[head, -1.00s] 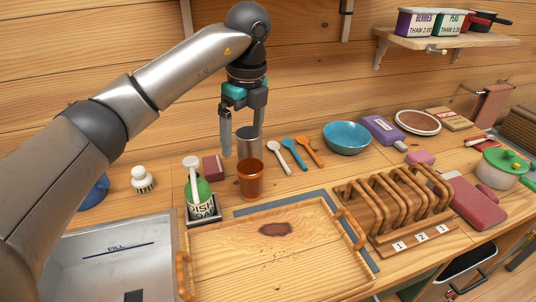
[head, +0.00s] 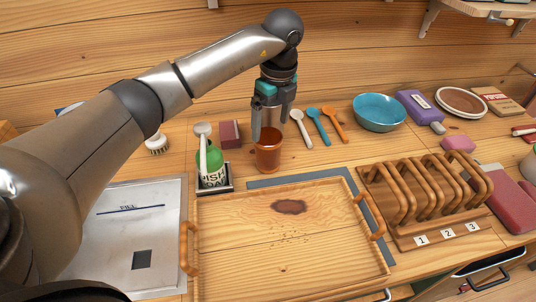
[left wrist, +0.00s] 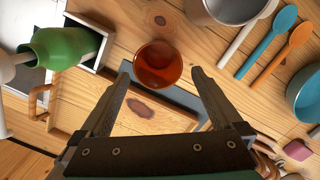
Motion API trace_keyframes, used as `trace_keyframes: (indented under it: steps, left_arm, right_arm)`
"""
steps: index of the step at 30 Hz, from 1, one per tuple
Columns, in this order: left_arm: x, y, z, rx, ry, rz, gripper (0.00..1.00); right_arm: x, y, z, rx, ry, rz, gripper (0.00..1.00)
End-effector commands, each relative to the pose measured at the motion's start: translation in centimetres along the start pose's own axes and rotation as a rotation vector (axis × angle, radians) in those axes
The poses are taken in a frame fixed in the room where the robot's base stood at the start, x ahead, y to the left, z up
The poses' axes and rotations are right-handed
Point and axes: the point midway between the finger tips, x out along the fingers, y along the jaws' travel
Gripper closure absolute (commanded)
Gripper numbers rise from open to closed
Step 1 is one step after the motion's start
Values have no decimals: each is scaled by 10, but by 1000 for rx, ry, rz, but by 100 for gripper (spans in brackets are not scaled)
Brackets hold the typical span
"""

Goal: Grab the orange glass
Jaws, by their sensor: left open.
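The orange glass (head: 267,157) stands upright on the wooden counter, just behind the tray and right of the green dish soap bottle. My left gripper (head: 271,128) is open, pointing down, with its fingers around the level of the glass's rim or just above it. In the left wrist view the glass (left wrist: 158,66) appears just beyond and between the two open fingertips (left wrist: 158,78), with nothing held. I cannot tell whether a finger touches it. A metal cup (left wrist: 232,8) stands behind the glass; in the head view the gripper partly hides it. My right gripper is not in view.
The green soap bottle (head: 211,162) stands close left of the glass. White, blue and orange spoons (head: 318,126) lie to its right, near a blue bowl (head: 379,112). A wooden tray (head: 290,245) and numbered rack (head: 425,200) are in front.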

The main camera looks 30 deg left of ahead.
Motion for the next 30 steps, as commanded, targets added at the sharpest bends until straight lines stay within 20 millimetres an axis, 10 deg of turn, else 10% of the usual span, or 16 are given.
trace_keyframes:
  steps: [19,30]
  left_arm:
    - [52,4,1,1,0,2,0]
    - [51,4,1,0,0,2,40]
  right_arm:
    - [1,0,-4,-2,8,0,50]
    - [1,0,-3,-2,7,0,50]
